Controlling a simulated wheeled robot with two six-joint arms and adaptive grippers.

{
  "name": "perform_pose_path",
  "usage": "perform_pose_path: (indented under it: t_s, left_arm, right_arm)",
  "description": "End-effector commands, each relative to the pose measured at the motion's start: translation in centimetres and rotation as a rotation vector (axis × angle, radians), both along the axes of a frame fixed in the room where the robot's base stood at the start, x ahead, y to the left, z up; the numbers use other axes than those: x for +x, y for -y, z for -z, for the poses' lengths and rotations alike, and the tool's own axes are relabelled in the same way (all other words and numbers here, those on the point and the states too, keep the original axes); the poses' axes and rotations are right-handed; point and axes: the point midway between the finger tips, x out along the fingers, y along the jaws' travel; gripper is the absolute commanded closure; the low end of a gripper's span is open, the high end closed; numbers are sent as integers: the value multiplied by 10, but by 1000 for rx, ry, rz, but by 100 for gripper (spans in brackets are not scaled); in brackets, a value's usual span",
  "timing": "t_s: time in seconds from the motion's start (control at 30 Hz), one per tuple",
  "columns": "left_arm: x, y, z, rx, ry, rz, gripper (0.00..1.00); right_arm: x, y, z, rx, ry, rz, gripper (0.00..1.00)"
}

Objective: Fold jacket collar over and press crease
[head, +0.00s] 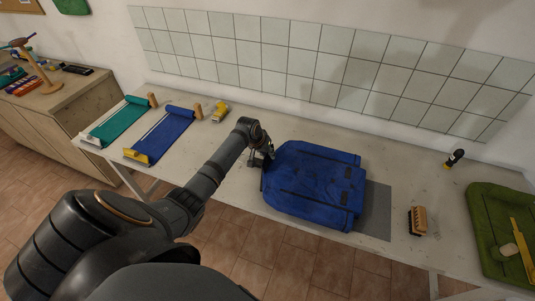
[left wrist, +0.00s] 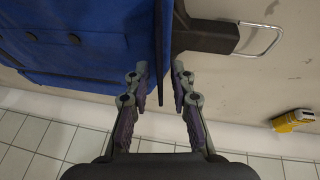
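The blue jacket (head: 314,182) lies folded on the table, partly on a grey mat (head: 376,211). It also shows in the left wrist view (left wrist: 70,50), with dark round buttons. My left gripper (head: 262,158) is at the jacket's left edge. In the left wrist view my left gripper (left wrist: 162,70) has its fingers apart, one on each side of a thin upright blue strip along that edge. I see small gaps beside the strip, so the fingers do not look clamped on it. The right gripper is in neither view.
A dark block with a wire loop (left wrist: 262,40) lies beside the jacket edge. A wooden brush (head: 418,220) and green tray (head: 482,200) are right. A tiled wall (head: 300,62) borders the back.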

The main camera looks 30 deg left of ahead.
Motion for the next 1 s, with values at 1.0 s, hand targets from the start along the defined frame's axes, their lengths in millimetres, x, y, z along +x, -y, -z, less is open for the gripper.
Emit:
perform_pose_path:
  t_s: [1.0]
  left_arm:
    - [5, 20, -3, 292, -72, 1, 100]
  right_arm:
    - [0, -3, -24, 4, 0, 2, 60]
